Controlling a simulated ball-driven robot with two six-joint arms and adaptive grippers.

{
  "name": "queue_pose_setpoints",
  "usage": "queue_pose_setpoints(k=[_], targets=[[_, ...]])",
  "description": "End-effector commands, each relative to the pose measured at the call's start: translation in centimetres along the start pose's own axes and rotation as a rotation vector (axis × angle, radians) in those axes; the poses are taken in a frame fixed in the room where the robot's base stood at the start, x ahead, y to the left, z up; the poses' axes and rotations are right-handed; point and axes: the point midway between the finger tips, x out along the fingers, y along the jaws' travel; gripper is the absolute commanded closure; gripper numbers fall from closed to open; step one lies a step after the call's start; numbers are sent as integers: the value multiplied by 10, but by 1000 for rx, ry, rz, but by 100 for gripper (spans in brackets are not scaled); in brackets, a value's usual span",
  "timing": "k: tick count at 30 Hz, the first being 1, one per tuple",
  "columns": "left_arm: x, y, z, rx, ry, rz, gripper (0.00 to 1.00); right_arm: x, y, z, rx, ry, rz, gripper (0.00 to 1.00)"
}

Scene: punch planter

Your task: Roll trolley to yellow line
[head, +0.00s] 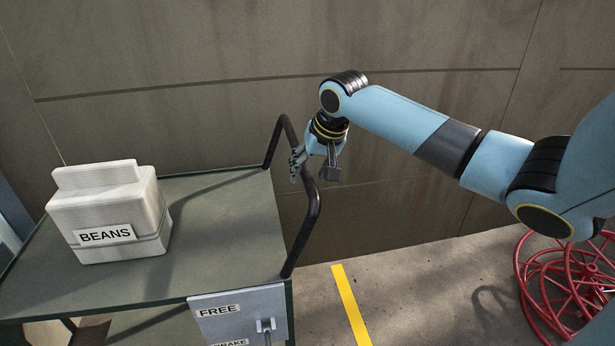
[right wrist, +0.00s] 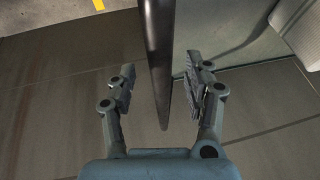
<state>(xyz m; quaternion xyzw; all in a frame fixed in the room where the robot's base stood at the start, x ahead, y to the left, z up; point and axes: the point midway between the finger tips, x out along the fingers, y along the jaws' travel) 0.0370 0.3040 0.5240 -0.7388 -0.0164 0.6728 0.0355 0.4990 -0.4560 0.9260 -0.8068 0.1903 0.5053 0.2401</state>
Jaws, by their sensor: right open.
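The green-topped trolley (head: 225,232) stands at the left in the head view, with a black bar handle (head: 311,213) at its right end. My right gripper (head: 315,170) is at the handle, its fingers open on either side of the bar. In the right wrist view the handle (right wrist: 160,60) runs between the two open fingers (right wrist: 163,92), with gaps on both sides. The yellow line (head: 351,305) lies on the floor just right of the trolley; a bit of it shows in the right wrist view (right wrist: 98,5). My left gripper is not in view.
A white box labelled BEANS (head: 108,215) stands on the trolley top. A panel (head: 240,312) with FREE and BRAKE labels and a small lever is on the trolley's near side. A red wheel-like frame (head: 570,275) is at the right. A wall closes off the back.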

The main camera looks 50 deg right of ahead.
Motion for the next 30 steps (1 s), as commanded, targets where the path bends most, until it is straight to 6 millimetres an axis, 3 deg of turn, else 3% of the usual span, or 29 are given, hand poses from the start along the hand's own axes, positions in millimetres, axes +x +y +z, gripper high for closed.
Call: queue_pose_setpoints(k=[6, 16, 28, 30], targets=[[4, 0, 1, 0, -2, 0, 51, 23, 0, 0, 1, 1, -1, 49], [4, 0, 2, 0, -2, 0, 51, 27, 0, 0, -1, 1, 0, 49], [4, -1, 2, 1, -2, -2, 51, 27, 0, 0, -1, 1, 0, 100], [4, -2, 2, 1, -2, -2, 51, 27, 0, 0, -1, 1, 0, 100]])
